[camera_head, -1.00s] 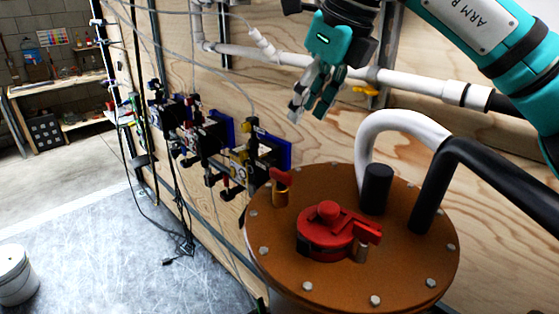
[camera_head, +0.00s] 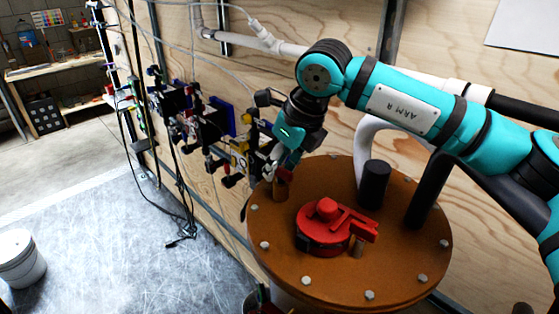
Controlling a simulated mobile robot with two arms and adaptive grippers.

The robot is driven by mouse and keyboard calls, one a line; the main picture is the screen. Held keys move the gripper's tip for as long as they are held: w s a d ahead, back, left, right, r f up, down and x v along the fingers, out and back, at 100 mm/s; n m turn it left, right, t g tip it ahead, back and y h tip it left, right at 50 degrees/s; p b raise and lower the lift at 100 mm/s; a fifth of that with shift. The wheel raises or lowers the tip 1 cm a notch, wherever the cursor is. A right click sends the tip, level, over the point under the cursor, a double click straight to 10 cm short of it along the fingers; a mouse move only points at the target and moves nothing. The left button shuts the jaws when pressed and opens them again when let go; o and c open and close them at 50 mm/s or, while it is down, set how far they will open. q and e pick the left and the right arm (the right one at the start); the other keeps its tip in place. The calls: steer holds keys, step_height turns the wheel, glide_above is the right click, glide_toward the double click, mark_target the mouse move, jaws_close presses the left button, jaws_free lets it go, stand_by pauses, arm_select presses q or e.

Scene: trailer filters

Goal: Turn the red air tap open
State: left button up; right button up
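The small red air tap (camera_head: 284,174) sits on a brass fitting (camera_head: 281,189) at the left back edge of the round brown lid (camera_head: 290,265). My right gripper (camera_head: 273,172) points down at the tap, with its fingers right beside or around the red handle. The fingers overlap the tap in the picture, so I cannot tell whether they touch it or how far they are parted. My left gripper is not in view.
A larger red clamp-like part (camera_head: 328,222) stands mid-lid, with a black cylinder (camera_head: 375,184) and hoses (camera_head: 425,200) to its right. Valves and blue-backed gauges (camera_head: 215,122) line the plywood wall. A white bucket (camera_head: 20,258) stands on the open floor at left.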

jaws_close()
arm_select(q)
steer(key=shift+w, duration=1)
